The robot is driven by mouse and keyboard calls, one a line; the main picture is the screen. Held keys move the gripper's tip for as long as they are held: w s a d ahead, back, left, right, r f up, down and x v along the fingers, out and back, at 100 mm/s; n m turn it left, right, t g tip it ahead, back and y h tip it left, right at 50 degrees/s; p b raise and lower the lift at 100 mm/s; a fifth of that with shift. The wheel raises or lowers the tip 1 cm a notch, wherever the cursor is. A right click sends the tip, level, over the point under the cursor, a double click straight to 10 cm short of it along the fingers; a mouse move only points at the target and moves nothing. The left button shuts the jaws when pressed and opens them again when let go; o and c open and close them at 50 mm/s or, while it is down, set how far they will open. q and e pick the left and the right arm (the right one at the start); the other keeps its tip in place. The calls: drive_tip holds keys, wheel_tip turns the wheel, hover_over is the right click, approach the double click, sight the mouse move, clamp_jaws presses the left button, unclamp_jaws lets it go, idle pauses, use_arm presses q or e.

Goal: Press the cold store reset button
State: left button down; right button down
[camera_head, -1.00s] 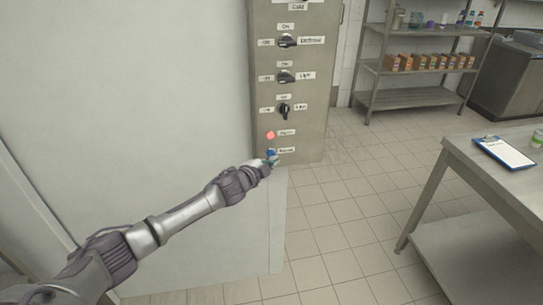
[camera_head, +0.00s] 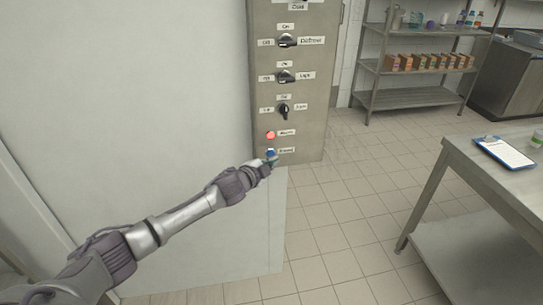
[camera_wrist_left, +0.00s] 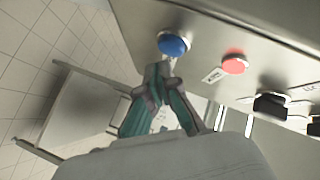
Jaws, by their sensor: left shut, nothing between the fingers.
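The cold store control panel (camera_head: 291,100) is a tall beige-grey box with three black rotary knobs and labels. Below the knobs is a red light or button (camera_head: 270,135), and under it a blue button (camera_head: 270,153) beside a label that I read as Reset. My left gripper (camera_head: 273,161) is shut and empty at the blue button's lower edge. In the left wrist view the blue button (camera_wrist_left: 173,44) is just beyond the closed fingertips (camera_wrist_left: 163,68); I cannot tell if they touch it. The red one (camera_wrist_left: 234,64) is to its right. My right gripper is not in view.
A large pale wall panel (camera_head: 130,100) stands left of the control panel. A metal table (camera_head: 490,185) with a clipboard (camera_head: 505,153) is at the right. A shelf rack (camera_head: 415,97) with boxes and bottles stands at the back. The tiled floor between is clear.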

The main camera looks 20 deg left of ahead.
use_arm(q)
drive_tip(key=shift+w, duration=0.1)
drive_tip(key=shift+w+a, duration=0.25)
drive_tip(key=shift+w+a, duration=0.15)
drive_tip(key=shift+w, duration=0.1)
idle(0.7)
drive_tip(key=shift+s, duration=0.1)
drive_tip(key=shift+s+d+p, duration=0.4)
drive_tip(key=shift+s, duration=0.1)
drive_tip(key=s+d+p, duration=0.2)
drive_tip(key=s+d, duration=0.1)
drive_tip(key=s, duration=0.2)
drive_tip(key=shift+d, duration=0.2)
idle(0.3)
